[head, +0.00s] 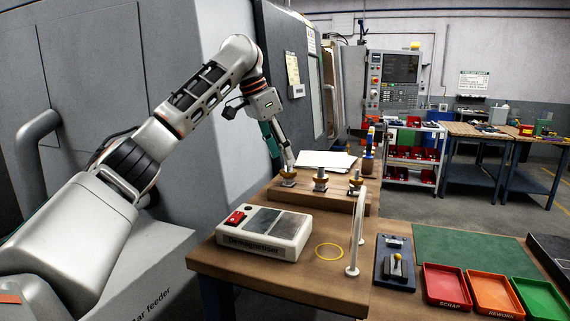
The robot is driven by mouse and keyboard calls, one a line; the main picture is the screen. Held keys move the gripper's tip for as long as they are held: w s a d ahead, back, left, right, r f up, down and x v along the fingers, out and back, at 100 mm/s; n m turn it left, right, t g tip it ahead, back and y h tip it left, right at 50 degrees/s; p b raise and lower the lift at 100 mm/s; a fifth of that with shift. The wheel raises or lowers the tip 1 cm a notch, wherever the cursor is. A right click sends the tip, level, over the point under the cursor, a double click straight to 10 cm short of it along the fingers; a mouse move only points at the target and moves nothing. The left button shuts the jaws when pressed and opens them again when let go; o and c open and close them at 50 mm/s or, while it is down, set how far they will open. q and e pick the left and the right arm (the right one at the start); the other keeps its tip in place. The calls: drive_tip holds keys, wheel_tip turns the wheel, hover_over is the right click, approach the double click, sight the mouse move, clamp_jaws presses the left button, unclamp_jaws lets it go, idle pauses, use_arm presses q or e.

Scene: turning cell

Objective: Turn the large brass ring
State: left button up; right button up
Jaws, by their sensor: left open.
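Three small metal posts stand in a row on a raised wooden block at the back of the bench. My right gripper is not in view.
A white demagnetizer box (264,232) sits in front of the block. A yellow circle (329,251) lies on bare wood beside it. A white upright rail (358,232) stands at right. Further right are a dark fixture (394,274) and red, orange and green trays (446,287).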

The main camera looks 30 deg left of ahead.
sight(288, 172)
use_arm(q)
drive_tip(key=shift+x, duration=1.95)
drive_tip(key=c, duration=1.1)
drive_tip(key=shift+w+a, duration=0.1)
drive_tip(key=m+h, duration=0.1)
drive_tip(key=m, duration=0.2)
drive_tip(key=shift+w+m+g, duration=0.1)
drive_tip(key=shift+m+g, duration=0.3)
drive_tip(key=shift+w+a+r+m+g+h, duration=0.1)
drive_tip(key=shift+m+g+h, duration=0.2)
drive_tip(key=shift+m, duration=0.65)
drive_tip(key=shift+w+a+m+g+h, duration=0.15)
drive_tip(key=shift+m+g, duration=0.25)
drive_tip(key=shift+m, duration=0.55)
drive_tip(key=shift+s, duration=0.1)
